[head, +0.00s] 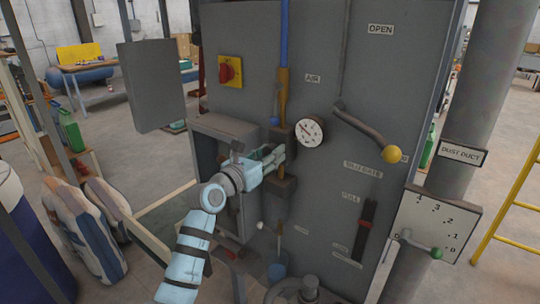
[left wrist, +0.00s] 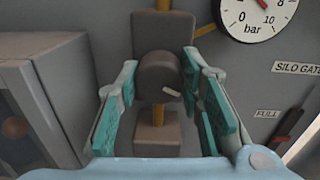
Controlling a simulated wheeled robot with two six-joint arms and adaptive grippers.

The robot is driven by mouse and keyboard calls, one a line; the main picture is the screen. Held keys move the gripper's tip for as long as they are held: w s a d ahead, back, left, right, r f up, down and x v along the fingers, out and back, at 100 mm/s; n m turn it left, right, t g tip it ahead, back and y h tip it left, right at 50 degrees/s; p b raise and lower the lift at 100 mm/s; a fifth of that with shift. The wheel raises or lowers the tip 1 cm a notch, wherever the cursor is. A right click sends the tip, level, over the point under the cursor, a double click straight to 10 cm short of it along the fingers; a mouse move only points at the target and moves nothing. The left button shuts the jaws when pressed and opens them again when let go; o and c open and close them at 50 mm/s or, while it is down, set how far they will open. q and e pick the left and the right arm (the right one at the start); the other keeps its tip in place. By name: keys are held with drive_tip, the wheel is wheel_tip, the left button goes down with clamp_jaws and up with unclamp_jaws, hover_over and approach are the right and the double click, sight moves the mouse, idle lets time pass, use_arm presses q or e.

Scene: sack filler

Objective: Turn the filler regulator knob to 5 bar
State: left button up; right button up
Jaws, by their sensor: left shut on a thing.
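The grey round regulator knob (left wrist: 157,76) has a pale mark on its face, tilted to the lower right. It sits on a brown-grey regulator body (left wrist: 158,137) on a vertical pipe. My left gripper (head: 277,157) reaches the front of the panel; its teal-padded fingers (left wrist: 157,103) are shut on the knob from both sides. In the head view the gripper hides much of the knob. The round white pressure gauge (head: 309,131), marked in bar, is up and right of the gripper. Its needle points to the upper left; the exact reading is too small to tell. My right gripper is not in view.
A lever with a yellow ball (head: 392,154) is right of the gauge. A grey open box (head: 222,128) is close left of the gripper. A red-and-yellow switch (head: 229,71) is above. A slider (head: 367,222) and a scale plate with a green-knobbed lever (head: 437,253) are lower right.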

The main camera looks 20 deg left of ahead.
use_arm(q)
drive_tip(key=m+b, duration=0.2)
drive_tip(key=m, duration=0.3)
drive_tip(key=shift+f+m, duration=0.15)
drive_tip(key=shift+m, duration=0.25)
drive_tip(key=m+b, duration=0.3)
drive_tip(key=m, duration=0.3)
drive_tip(key=shift+b, duration=0.35)
drive_tip(key=o, duration=1.2)
drive_tip(key=shift+c, duration=0.2)
drive_tip(key=v, duration=1.2)
drive_tip(key=shift+a, duration=0.1)
